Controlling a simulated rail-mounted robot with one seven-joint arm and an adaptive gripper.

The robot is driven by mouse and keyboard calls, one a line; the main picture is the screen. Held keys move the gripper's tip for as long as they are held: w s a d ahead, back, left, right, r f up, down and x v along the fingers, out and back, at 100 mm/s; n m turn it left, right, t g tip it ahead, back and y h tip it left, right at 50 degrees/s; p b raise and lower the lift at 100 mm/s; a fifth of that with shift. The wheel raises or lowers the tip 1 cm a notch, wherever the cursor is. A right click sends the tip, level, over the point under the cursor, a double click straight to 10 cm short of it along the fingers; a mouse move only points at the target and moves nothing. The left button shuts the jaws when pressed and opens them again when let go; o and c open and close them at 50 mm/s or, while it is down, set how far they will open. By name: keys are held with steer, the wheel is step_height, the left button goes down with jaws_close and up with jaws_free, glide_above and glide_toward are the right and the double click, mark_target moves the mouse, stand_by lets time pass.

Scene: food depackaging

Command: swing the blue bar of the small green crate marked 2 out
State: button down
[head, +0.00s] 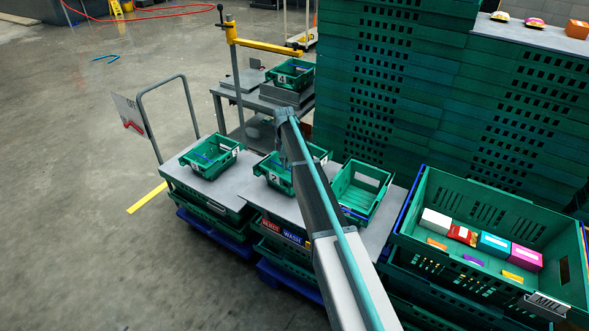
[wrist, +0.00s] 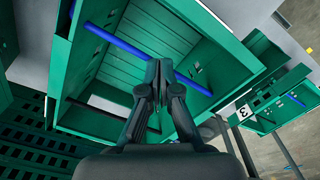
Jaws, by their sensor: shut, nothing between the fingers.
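The small green crate marked 2 (head: 273,178) stands on the grey bench, partly hidden behind my arm in the head view. Its open inside fills the middle of the wrist view, where its green wall (wrist: 215,50) shows. The blue bar (wrist: 188,82) runs slantwise across the crate opening, from upper left to lower right. My gripper (wrist: 158,66) is shut and empty, with its fingertips over the middle of the bar and hiding part of it. I cannot tell whether the fingertips touch the bar.
Another small green crate (head: 210,157) with a blue bar stands to the left, and an empty green crate (head: 358,190) to the right. A large green crate (head: 420,200) holds several coloured boxes. Tall stacks of green crates (head: 395,90) rise behind.

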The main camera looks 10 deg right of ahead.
steer(key=shift+r, duration=0.2)
steer(key=shift+w+d, duration=0.1)
steer(key=shift+w+d, duration=0.75)
steer(key=shift+d, duration=0.15)
steer(key=shift+f, duration=0.3)
stand_by(0.3)
steer(key=shift+f+b, duration=0.4)
steer(key=shift+f, duration=0.65)
steer(key=shift+s+a, duration=0.2)
